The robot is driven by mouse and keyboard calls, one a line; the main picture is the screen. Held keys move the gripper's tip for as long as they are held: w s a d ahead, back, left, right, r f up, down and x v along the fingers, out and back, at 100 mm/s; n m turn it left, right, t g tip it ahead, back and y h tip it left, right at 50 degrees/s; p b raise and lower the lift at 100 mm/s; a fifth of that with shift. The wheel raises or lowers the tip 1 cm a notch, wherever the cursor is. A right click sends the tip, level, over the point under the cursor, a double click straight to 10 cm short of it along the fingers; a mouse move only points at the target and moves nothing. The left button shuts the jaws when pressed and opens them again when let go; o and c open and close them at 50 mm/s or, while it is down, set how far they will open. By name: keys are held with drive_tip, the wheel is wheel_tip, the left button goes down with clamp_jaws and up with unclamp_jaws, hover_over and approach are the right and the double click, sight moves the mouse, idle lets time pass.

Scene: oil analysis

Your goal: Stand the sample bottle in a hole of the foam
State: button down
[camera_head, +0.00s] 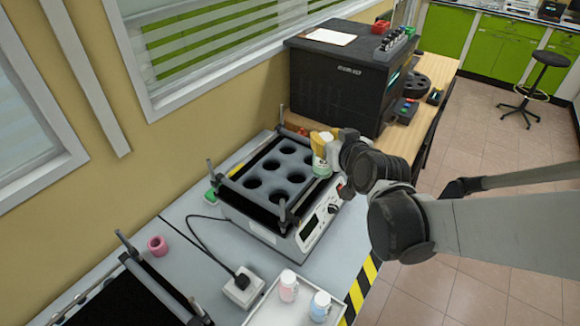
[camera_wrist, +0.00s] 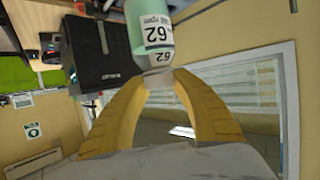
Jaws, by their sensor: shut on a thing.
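The sample bottle, pale green and white with a label reading 62, hangs from my gripper; it shows in the head view (camera_head: 321,168) and in the wrist view (camera_wrist: 150,32). My gripper (camera_head: 322,140) is shut on the bottle's cap end; its two yellow fingers (camera_wrist: 157,76) close around it in the wrist view. The grey foam (camera_head: 284,170) has several dark round holes and sits on the shaker (camera_head: 262,232). The bottle appears near the foam's right edge in the head view. Its exact height above the foam cannot be told, and no hole visibly surrounds it.
Two more bottles, pink-labelled (camera_head: 288,287) and blue-labelled (camera_head: 320,306), stand in a white tray (camera_head: 262,314). A black instrument (camera_head: 335,85) stands behind the shaker. Clamp posts (camera_head: 284,213) rise at the shaker's corners. A pink ring (camera_head: 157,246) lies left.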

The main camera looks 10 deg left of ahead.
drive_tip(key=s+a+f+b, duration=0.3)
drive_tip(key=a+f+b, duration=0.3)
drive_tip(key=a+f, duration=0.4)
drive_tip(key=shift+s+a+f, duration=0.35)
drive_tip(key=shift+s+a, duration=0.05)
drive_tip(key=shift+a, duration=0.3)
drive_tip(key=shift+f+b, duration=0.2)
drive_tip(key=shift+b, duration=0.15)
drive_tip(key=c, duration=1.1)
unclamp_jaws()
drive_tip(key=shift+r, duration=0.1)
drive_tip(key=shift+o, duration=0.2)
